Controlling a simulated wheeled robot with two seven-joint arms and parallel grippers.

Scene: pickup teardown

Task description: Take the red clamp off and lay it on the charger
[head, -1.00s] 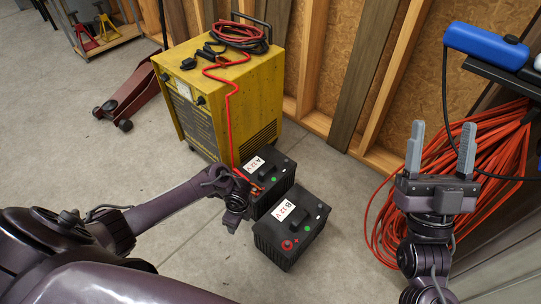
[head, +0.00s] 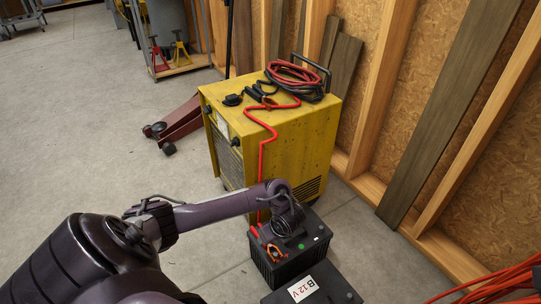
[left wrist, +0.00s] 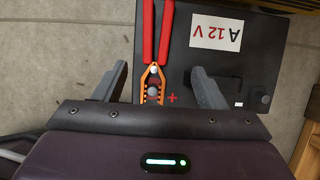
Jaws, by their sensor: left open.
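The red clamp (left wrist: 165,35) has red handles and orange jaws, and the jaws sit at the plus-marked terminal of battery A (left wrist: 255,60). In the head view the clamp (head: 275,251) shows at the near left of battery A (head: 316,246). My left gripper (left wrist: 159,70) is open over the battery, with one finger on each side of the orange jaws and apart from them. In the head view my wrist hides most of this gripper. The yellow charger (head: 290,135) stands behind battery A. My right gripper is out of view.
Coiled red and black cables (head: 290,80) lie on the charger's top, and a red cable runs down its front. Battery B (head: 325,285) stands close in front of battery A. A red floor jack (head: 180,122) is left of the charger. A stud wall rises behind.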

